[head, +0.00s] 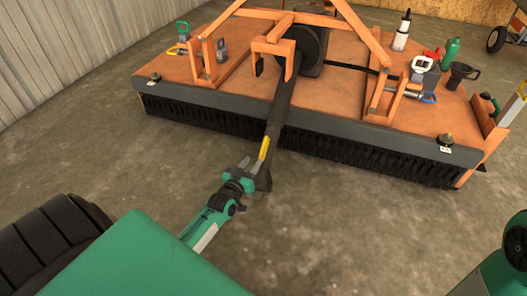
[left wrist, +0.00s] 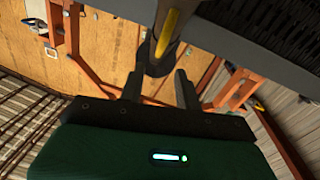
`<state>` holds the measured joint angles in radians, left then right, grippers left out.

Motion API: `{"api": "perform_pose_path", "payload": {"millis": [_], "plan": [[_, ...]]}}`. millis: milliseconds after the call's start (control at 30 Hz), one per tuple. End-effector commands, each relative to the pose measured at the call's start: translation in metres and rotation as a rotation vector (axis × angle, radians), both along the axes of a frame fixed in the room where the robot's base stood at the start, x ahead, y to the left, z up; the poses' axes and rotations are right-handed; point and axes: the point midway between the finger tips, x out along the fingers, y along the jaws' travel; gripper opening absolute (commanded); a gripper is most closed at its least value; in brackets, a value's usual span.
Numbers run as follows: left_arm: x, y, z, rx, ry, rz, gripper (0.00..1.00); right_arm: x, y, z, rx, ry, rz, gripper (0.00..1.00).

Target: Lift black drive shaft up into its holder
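The black drive shaft (head: 281,108) slopes from the gearbox (head: 309,42) on the orange sweeper down towards me, over the brush edge. It has a yellow strip near its lower end. My left gripper (head: 245,180) is at that lower end. In the left wrist view the shaft (left wrist: 165,45) shows between and beyond the two spread fingers (left wrist: 158,88), with gaps visible at its sides. Contact cannot be told. An orange bracket (head: 272,46) straddles the shaft's upper part; I cannot tell whether it is the holder. My right gripper is out of view.
The orange deck (head: 185,76) has a long black brush (head: 350,150) along its front. A white bottle (head: 402,32), green bottle (head: 450,54) and dark mug (head: 461,75) stand on its right. A tyre (head: 50,245) is at lower left. Bare concrete lies between.

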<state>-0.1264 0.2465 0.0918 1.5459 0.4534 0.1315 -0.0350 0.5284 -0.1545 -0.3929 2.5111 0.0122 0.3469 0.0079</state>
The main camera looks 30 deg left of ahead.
Motion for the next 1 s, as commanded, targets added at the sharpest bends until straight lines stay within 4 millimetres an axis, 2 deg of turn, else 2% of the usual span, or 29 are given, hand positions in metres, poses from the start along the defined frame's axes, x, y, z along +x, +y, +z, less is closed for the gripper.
{"api": "perform_pose_path", "payload": {"millis": [33, 300, 500, 700, 1000], "plan": [[0.012, 0.001, -0.004, -0.001, -0.003, 0.0, 0.34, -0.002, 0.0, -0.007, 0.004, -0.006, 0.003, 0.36], [0.06, 0.007, -0.004, 0.0, -0.003, 0.0, 0.34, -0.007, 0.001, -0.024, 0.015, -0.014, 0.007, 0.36], [0.085, 0.01, -0.003, 0.0, -0.001, 0.0, 0.34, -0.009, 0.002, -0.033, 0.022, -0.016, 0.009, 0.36], [0.096, 0.012, -0.001, 0.0, 0.001, 0.0, 0.34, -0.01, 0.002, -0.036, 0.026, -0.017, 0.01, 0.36], [0.096, 0.012, -0.001, 0.0, 0.002, 0.0, 0.32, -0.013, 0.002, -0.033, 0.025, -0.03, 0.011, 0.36]]}}
